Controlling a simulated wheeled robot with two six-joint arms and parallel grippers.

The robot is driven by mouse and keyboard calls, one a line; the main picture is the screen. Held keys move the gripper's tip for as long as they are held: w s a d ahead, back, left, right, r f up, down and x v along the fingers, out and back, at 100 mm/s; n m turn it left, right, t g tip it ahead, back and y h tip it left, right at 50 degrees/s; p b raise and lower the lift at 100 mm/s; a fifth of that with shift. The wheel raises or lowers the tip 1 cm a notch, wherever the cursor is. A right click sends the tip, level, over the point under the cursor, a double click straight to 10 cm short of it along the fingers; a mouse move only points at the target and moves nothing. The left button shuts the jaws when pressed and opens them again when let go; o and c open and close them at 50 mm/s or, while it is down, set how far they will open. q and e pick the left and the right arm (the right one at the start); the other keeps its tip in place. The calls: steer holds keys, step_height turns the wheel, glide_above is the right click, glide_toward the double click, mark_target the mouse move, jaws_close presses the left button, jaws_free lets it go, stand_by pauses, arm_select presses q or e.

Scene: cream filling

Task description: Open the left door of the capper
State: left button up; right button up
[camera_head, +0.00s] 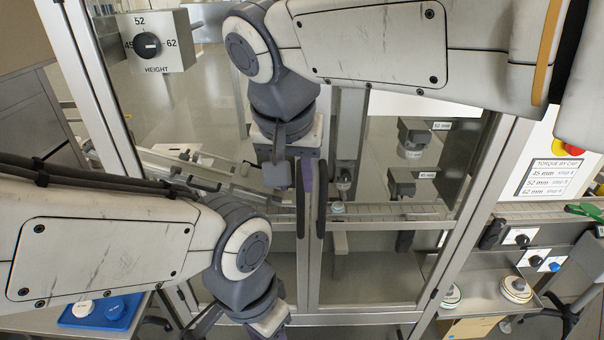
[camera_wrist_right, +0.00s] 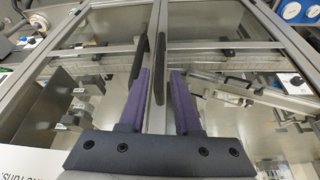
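The capper's left door (camera_head: 215,110) and right door (camera_head: 400,270) are glass in metal frames and look closed. Each has a long black upright handle by the centre seam: the left handle (camera_head: 300,205) and the right handle (camera_head: 321,200). My right gripper (camera_head: 293,188) is open at the left handle. In the right wrist view, the left handle (camera_wrist_right: 159,70) shows between its purple fingertips and the right handle (camera_wrist_right: 138,60) lies outside them; contact is unclear. My left gripper (camera_head: 279,334) is low, mostly cut off by the bottom edge, its fingers hidden.
A height dial box (camera_head: 158,42) sits at the upper left. Behind the glass are a conveyor (camera_head: 410,209) and capping heads (camera_head: 415,135). A blue tray (camera_head: 98,318) with caps is at the lower left. A torque label (camera_head: 549,178) and knobs are at right.

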mark_target(299, 197)
steer(key=x, duration=0.3)
steer(key=p+x, duration=0.1)
steer(key=x, duration=0.6)
steer(key=shift+w+r, duration=0.1)
steer(key=shift+w, duration=0.2)
jaws_close()
steer(key=shift+r, duration=0.1)
stand_by(0.9)
